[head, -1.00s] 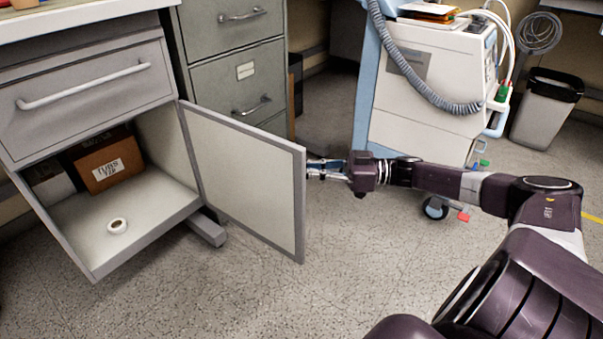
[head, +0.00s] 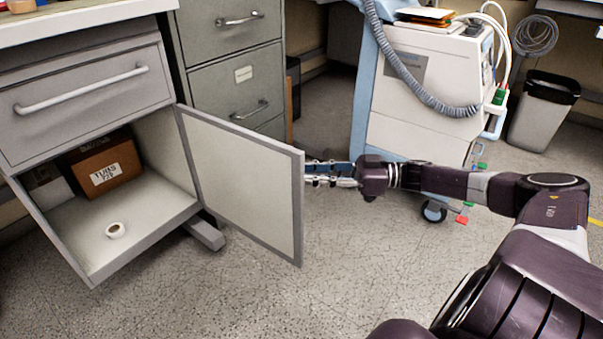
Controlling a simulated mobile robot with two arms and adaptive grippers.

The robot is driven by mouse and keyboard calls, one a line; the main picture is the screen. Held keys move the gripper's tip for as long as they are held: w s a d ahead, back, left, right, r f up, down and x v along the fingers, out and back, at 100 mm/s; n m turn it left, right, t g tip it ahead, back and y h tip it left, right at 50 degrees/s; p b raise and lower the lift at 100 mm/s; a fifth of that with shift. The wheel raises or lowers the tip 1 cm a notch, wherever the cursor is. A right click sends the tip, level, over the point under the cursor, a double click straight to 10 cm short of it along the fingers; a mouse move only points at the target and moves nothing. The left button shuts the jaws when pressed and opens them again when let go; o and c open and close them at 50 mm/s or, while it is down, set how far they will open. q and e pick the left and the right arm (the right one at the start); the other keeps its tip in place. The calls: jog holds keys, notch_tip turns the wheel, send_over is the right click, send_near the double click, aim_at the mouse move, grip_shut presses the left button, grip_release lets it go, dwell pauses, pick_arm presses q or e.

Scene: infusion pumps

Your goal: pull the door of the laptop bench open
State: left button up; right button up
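The bench (head: 85,108) stands at the left, with a closed drawer above an open compartment. Its door (head: 245,185) stands wide open, hinged at the compartment's right side, with its pale inner face towards me. My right gripper (head: 312,174) is at the door's free edge. Its fingertips are partly hidden behind that edge, so I cannot tell whether they touch or grip the door. My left gripper is not in view.
A grey filing cabinet (head: 235,75) stands behind the door. A white wheeled machine (head: 425,95) and a bin (head: 543,110) stand at the back right. The floor in front is clear.

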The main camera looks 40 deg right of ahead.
jog(key=v, duration=0.9)
jog(key=shift+s+d, duration=0.1)
